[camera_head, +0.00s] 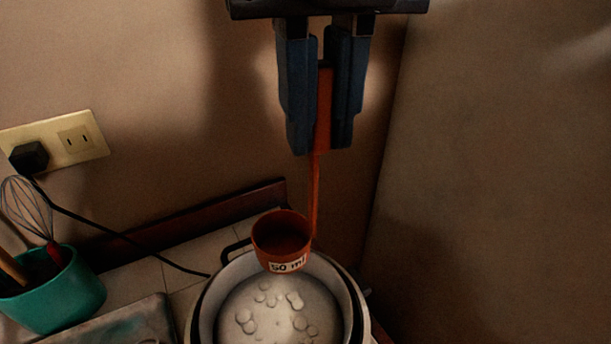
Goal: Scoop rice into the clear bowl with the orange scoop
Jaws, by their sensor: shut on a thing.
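My gripper (322,150) hangs at the top middle, shut on the handle of the orange scoop (281,234). The handle runs down from between the blue fingers, and the cup, marked "50 ml", is at the lower end, mouth upward. The cup is over the back rim of a round pot (357,300). The visible inside of the cup looks empty. The pot holds a pale, whitish content with several round bubble-like spots (270,310); I cannot tell whether it is rice. The clear bowl is not in view.
A teal container (60,300) with a whisk (30,205) stands at the lower left, beside a grey board-like surface (125,325). A black plug (28,157) sits in the wall outlet (75,141), its cord running toward the pot. A wall-like panel (490,200) closes off the right.

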